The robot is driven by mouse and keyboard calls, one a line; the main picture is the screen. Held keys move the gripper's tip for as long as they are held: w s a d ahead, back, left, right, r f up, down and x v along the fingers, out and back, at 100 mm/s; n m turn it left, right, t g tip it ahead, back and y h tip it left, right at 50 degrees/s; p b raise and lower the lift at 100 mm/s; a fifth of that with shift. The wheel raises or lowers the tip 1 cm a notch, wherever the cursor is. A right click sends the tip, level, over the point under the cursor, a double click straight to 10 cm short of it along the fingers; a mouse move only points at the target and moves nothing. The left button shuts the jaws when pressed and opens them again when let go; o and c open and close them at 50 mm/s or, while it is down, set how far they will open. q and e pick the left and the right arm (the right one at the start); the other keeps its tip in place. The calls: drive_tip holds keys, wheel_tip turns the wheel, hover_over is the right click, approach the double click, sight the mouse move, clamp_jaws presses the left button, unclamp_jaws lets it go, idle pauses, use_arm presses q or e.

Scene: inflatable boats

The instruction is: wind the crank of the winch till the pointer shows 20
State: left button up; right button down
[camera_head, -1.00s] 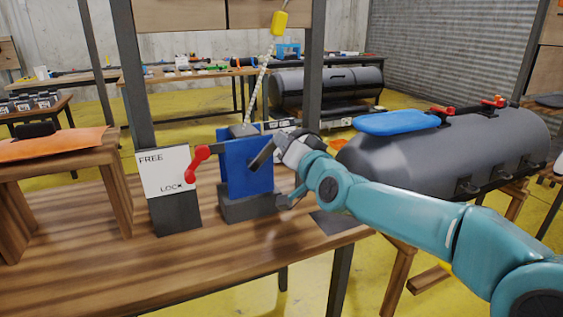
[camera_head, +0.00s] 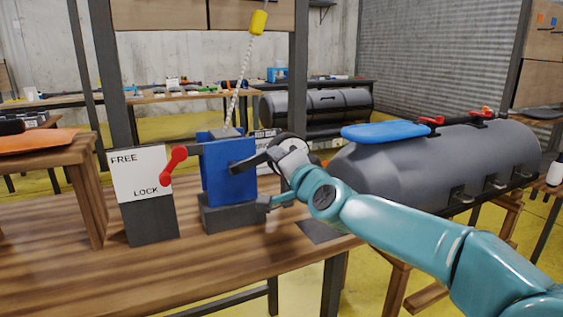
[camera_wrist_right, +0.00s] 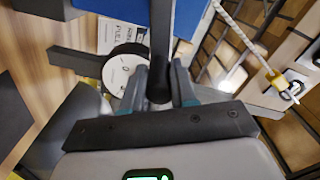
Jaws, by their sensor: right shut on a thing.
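The blue winch (camera_head: 228,172) stands on a dark block on the wooden table, with a pale rope rising from it. Its dark crank arm (camera_head: 247,163) sticks out to the right, rising slightly. My right gripper (camera_head: 274,155) is at the crank's outer end. In the right wrist view its two fingers (camera_wrist_right: 160,82) are closed around the black crank handle (camera_wrist_right: 159,92). A white dial disc (camera_wrist_right: 122,72) lies behind the fingers, partly hidden; its pointer reading cannot be made out. My left gripper is not in view.
A white FREE/LOCK panel (camera_head: 141,173) with a red lever (camera_head: 172,166) stands left of the winch; the lever's lower end is near LOCK. A yellow block (camera_head: 258,22) hangs on the rope. A large grey boat tube (camera_head: 440,160) is at right. The front table area is clear.

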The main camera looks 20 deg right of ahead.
drive_tip(key=c, duration=0.9)
unclamp_jaws()
drive_tip(key=s, duration=1.6)
drive_tip(key=shift+s+d+p, duration=0.2)
drive_tip(key=shift+d+p, duration=0.1)
drive_tip(key=shift+p, duration=0.15)
